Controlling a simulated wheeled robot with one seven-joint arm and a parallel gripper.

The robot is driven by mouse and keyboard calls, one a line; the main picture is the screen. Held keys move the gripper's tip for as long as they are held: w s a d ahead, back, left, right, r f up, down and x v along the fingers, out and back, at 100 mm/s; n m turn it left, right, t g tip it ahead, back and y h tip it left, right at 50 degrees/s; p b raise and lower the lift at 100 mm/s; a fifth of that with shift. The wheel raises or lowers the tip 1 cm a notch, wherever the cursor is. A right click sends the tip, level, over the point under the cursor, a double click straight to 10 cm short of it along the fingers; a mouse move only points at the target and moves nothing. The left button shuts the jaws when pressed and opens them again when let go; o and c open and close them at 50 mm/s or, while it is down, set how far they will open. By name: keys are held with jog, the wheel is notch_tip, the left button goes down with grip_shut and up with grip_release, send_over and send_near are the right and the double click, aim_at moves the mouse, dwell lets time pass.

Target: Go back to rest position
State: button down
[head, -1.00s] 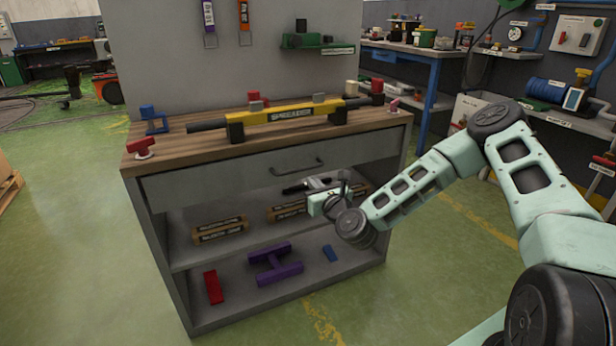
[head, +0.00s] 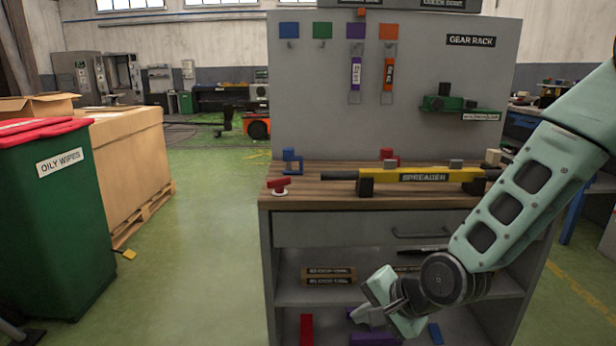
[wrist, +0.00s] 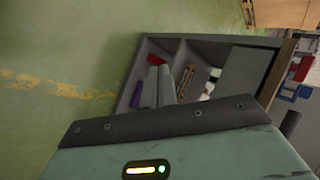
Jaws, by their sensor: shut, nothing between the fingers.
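My gripper (head: 364,312) is in front of the lower shelves of the grey workbench (head: 268,250), low in the head view. Its fingers are shut with nothing between them. In the wrist view the narrow fingers (wrist: 158,82) point toward the open shelves, which appear turned on their side. My pale green arm comes down from the upper right and covers the right part of the bench. Whether the gripper touches anything cannot be told, but it looks free in front of the shelves.
The yellow spreader (head: 425,175) lies on the bench top. A closed drawer (head: 340,232) sits below. The lower shelf holds a red block (head: 306,328), a purple part (head: 375,340) and a blue block (head: 435,334). A green bin (head: 60,225) stands left; the floor (head: 205,260) between is clear.

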jog(key=s+d+r+n+g+h, duration=0.1)
jog(key=s+r+n+g+h, duration=0.1)
jog(key=s+r+n, duration=0.45)
jog(key=s+d+r+n+g+h+p, duration=0.15)
jog(key=s+n, duration=0.25)
jog(key=s, duration=0.5)
jog(key=s+d+r+n+g+h, duration=0.1)
jog(key=s+r+n+g+h, duration=0.1)
jog(key=s+r+n, duration=0.35)
notch_tip(320, 180, up, 19)
jog(key=s+p, duration=0.2)
jog(key=p, duration=1.8)
jog(key=shift+s+f, duration=0.2)
jog(key=shift+s, duration=0.1)
